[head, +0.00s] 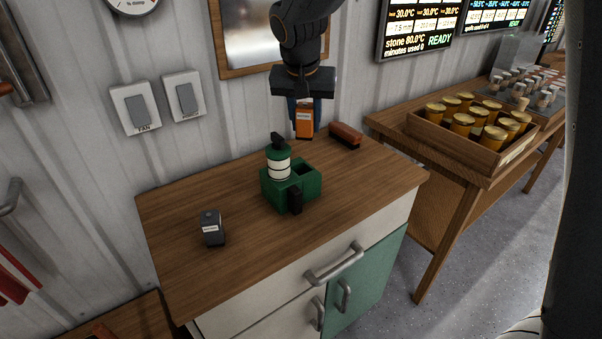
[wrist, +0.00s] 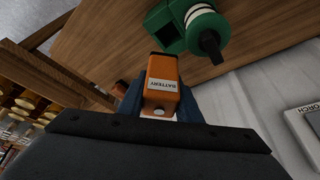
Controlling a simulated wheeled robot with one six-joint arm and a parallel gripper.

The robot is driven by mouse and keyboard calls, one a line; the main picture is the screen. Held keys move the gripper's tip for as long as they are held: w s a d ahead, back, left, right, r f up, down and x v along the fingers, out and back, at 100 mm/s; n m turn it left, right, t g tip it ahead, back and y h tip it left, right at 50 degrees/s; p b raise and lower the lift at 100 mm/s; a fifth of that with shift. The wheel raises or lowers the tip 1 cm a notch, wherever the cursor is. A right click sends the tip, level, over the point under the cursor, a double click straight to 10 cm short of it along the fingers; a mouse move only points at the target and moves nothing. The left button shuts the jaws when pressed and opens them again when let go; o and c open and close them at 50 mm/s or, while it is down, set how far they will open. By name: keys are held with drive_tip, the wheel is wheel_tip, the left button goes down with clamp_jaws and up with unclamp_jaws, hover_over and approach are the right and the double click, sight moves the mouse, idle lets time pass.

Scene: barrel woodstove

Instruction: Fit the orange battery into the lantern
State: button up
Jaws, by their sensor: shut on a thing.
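My gripper (head: 304,112) points down and is shut on the orange battery (head: 304,122), holding it above the back of the wooden counter. In the wrist view the battery (wrist: 163,82) sits between the blue fingers with its white label showing. The green lantern (head: 291,190) stands upright on the counter, to the lower left of the battery in the head view. An open square socket shows in the lantern's top, beside its white-banded lamp part. The lantern (wrist: 180,22) is also at the top of the wrist view, apart from the battery.
A dark grey block with a label (head: 212,228) stands on the counter at the left front. A wooden crate of several jars (head: 455,143) is on the side table. Bare counter (head: 240,275) surrounds the lantern.

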drive_tip(key=shift+w+a+r, duration=0.15)
drive_tip(key=shift+a+r, duration=0.2)
drive_tip(key=shift+f, duration=0.35)
wheel_tip(320, 180, down, 9)
drive_tip(key=shift+r+p, duration=0.1)
drive_tip(key=shift+p, duration=0.85)
drive_tip(key=shift+f+b, duration=0.35)
drive_tip(key=shift+b, duration=0.1)
drive_tip(key=shift+f, duration=0.25)
